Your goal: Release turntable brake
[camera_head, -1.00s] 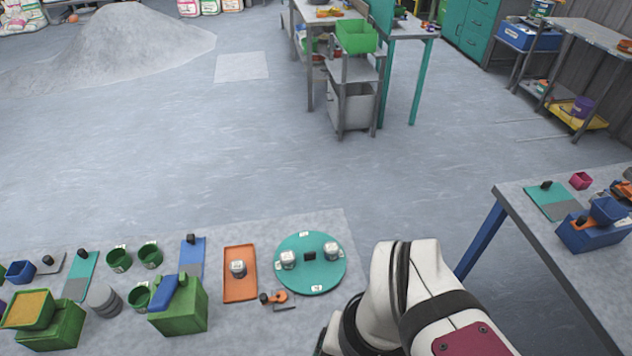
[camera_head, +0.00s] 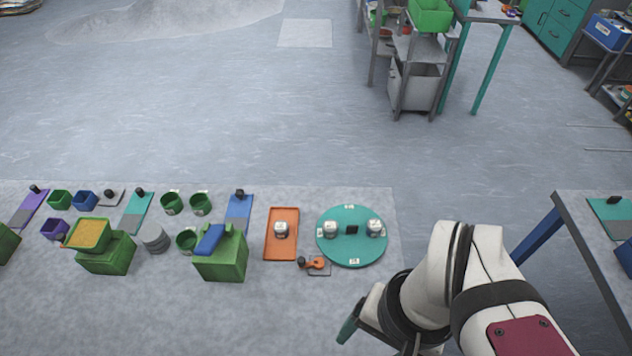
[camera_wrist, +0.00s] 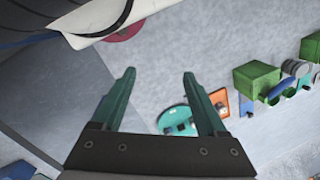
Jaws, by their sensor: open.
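An orange brake lever with a black knob (camera_head: 316,263) is on a small plate at the turntable's lower left edge. My gripper (camera_wrist: 158,75) is open and empty, its two teal fingers apart. It hangs above and away from the turntable, which also shows beyond the fingers in the wrist view (camera_wrist: 172,116).
The orange tray (camera_head: 270,254) is left of the turntable. Farther left are a green block with a blue top (camera_head: 222,262), green cups (camera_head: 172,204) and coloured bins. Another table (camera_head: 590,225) stands at the right. The worktop's front strip is clear.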

